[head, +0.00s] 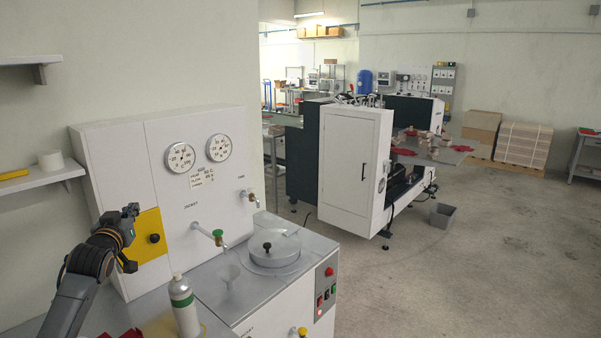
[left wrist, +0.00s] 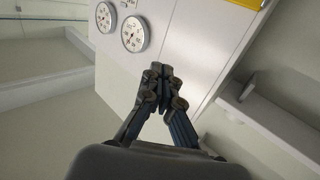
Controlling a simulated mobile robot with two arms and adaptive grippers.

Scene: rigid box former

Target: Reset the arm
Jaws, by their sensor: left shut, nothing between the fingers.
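My left arm comes in from the lower left in the head view, raised above the grey counter. My left gripper (head: 131,211) is in front of the white cabinet (head: 110,176), beside its yellow panel (head: 150,222). In the left wrist view the fingers of my left gripper (left wrist: 159,70) meet at the tips, with nothing between them. I cannot tell from the head view whether the gripper touches the cabinet. My right gripper is not in view.
Below the arm, a bottle with a green band (head: 183,306) stands on the counter. Wall shelves (head: 52,179) are at the left. Open floor (head: 480,270) lies right, beyond which stands a white machine (head: 350,160).

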